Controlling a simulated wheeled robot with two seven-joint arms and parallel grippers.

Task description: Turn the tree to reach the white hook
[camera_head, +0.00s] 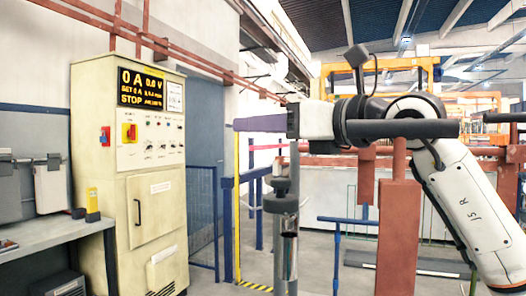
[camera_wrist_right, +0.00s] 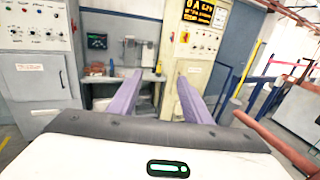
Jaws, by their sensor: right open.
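My right gripper (camera_head: 238,124) reaches in from the right in the head view, its purple fingers pointing left at about the height of the cabinet's controls. In the right wrist view the gripper (camera_wrist_right: 159,77) has its two purple fingers well apart, with nothing between them. A grey upright post with a metal cylinder (camera_head: 283,203) stands just below and behind the gripper in the head view. I cannot tell whether it is the tree. I cannot pick out a white hook in either view. My left gripper is not in view.
A cream control cabinet (camera_head: 158,215) stands at left, beside a workbench (camera_head: 62,232). A blue fence (camera_head: 202,215) stands behind.

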